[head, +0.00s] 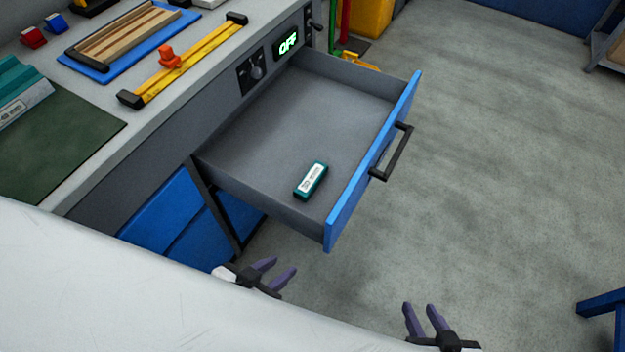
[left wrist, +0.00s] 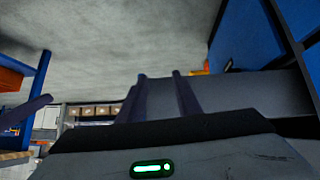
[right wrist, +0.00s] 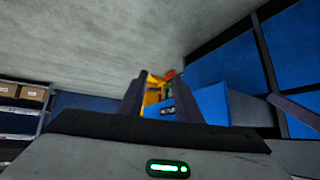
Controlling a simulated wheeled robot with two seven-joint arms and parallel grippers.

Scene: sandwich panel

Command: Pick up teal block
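A teal block (head: 311,180) with a white label lies in the open drawer (head: 290,130), near its front left corner. The drawer has a blue front with a black handle (head: 393,152). My left gripper (head: 281,269) is open and empty, in front of and below the drawer's near side. My right gripper (head: 423,306) is open and empty, farther right over the floor. Both grippers are apart from the drawer and the block. The wrist views show their open fingers, left (left wrist: 160,92) and right (right wrist: 160,92); the block is not visible there.
The workbench top holds a yellow clamp (head: 190,58), a blue tray with wood strips (head: 125,37), a green mat (head: 50,140) and another teal object (head: 22,90). Floor right of the drawer is clear. A blue leg (head: 600,306) stands at lower right.

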